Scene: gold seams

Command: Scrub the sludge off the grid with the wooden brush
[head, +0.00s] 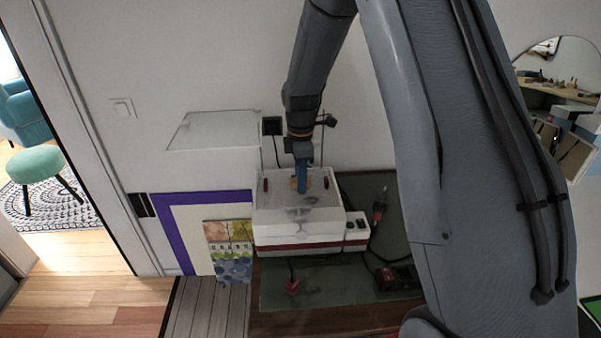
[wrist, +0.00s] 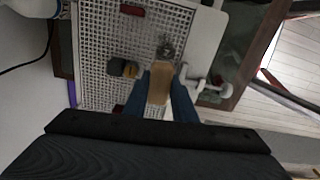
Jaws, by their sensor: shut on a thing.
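The white grid (head: 322,184) is the top of a white box-shaped appliance (head: 280,228) against the wall. It fills much of the wrist view (wrist: 98,40). A dark grey sludge smear (wrist: 165,48) lies on the grid just past the brush tip. My gripper (head: 302,186) points down over the grid, its blue fingers (wrist: 160,88) shut on the tan wooden brush (wrist: 159,84). The brush's far end is at or near the smear; I cannot tell whether it touches. A small dark and yellow item (wrist: 122,68) sits on the grid left of the brush.
Red handles (wrist: 132,10) stand at the grid's sides. The appliance stands on a dark green surface (head: 320,285) with a red-and-black tool (head: 397,277) and cables. A white fitting (wrist: 205,84) is beside the grid. A wall socket (head: 272,126) is behind.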

